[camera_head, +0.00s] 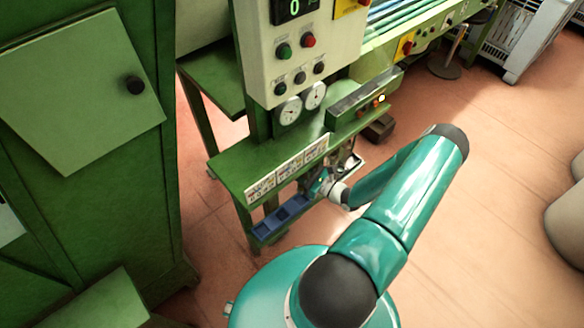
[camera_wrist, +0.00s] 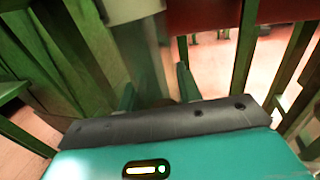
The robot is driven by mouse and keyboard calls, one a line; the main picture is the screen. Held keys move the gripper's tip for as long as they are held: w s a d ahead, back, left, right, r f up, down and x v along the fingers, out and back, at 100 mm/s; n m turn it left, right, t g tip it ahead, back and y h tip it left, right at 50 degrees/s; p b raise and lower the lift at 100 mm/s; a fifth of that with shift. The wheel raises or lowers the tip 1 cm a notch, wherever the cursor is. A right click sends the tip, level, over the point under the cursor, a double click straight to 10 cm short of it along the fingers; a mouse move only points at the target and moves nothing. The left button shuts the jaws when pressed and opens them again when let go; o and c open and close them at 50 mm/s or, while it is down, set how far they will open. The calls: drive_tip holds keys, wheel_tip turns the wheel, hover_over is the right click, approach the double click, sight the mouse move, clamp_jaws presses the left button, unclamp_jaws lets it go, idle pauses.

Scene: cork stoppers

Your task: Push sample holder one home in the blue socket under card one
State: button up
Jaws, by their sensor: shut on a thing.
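A blue socket strip (camera_head: 284,214) runs along the front of the green bench, with dark square openings at its left part. Printed cards (camera_head: 288,170) sit in a row on the bench edge above it; their numbers are too small to read. My gripper (camera_head: 322,184) is at the right part of the strip, below the right end of the cards. In the wrist view my gripper (camera_wrist: 155,88) is shut on a blurred greyish piece (camera_wrist: 150,62), taken as the sample holder. Its lower end is hidden behind the gripper body, and I cannot tell its contact with any socket.
A control panel (camera_head: 303,50) with buttons and two round gauges (camera_head: 302,102) rises above the bench. A green cabinet (camera_head: 80,90) stands at the left. The floor (camera_head: 480,210) at the right is open.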

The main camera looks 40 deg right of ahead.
wheel_tip(320, 180, down, 2)
drive_tip(key=shift+f, duration=2.25)
drive_tip(key=shift+f, duration=1.35)
idle(1.3)
drive_tip(key=o, duration=1.1)
drive_tip(key=shift+c, duration=0.2)
drive_tip(key=v, duration=1.3)
drive_tip(key=shift+s, duration=0.45)
